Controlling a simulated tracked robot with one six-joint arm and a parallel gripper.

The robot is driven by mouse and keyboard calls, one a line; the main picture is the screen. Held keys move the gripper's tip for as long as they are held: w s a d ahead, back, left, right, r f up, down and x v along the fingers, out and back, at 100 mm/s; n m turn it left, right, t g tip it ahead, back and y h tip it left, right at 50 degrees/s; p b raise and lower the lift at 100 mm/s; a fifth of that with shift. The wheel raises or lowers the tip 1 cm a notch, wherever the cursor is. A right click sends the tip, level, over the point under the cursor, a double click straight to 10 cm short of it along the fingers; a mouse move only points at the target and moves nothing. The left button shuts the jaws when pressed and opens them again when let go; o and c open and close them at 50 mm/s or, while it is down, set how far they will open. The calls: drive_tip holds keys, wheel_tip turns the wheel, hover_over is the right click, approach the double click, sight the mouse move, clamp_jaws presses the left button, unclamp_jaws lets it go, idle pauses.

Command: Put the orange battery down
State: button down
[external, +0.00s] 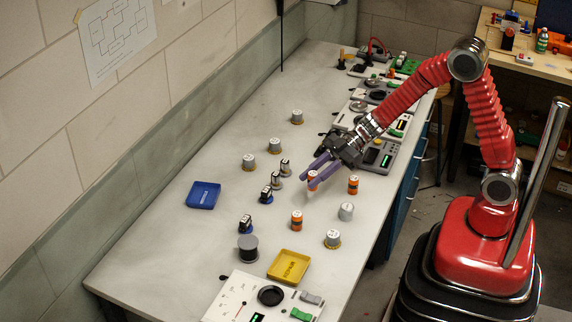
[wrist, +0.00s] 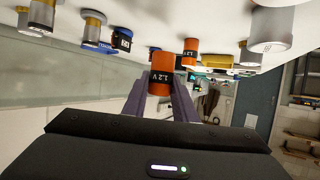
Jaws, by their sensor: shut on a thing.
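My gripper (external: 319,170) has purple fingers and reaches over the middle of the bench. It is shut on an orange battery (external: 313,178). In the wrist view my gripper (wrist: 159,100) has a finger on each side of this battery (wrist: 161,72), whose dark band reads 1.2 V. The battery looks upright in the external view; I cannot tell whether its base touches the bench. A second orange battery (external: 353,185) stands to its right, and a third (external: 297,220) stands nearer the front.
Around it stand silver cylinders (external: 346,211), small black-and-silver parts (external: 276,183), a blue tray (external: 203,195), a yellow tray (external: 289,265) and a dark spool (external: 248,248). Meters and devices (external: 376,157) line the right edge. The bench's left part is mostly clear.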

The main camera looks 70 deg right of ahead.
drive_tip(key=shift+f, duration=1.05)
drive_tip(key=shift+f, duration=1.9)
drive_tip(key=shift+f, duration=0.1)
drive_tip(key=c, duration=1.4)
unclamp_jaws()
drive_tip(key=shift+c, duration=0.2)
wheel_tip(320, 180, up, 5)
hover_over(353, 185)
drive_tip(key=w+d, duration=0.1)
drive_tip(key=w, duration=0.4)
drive_tip(key=shift+s+f, duration=0.1)
drive_tip(key=shift+s, duration=0.15)
drive_tip(key=shift+w, duration=0.1)
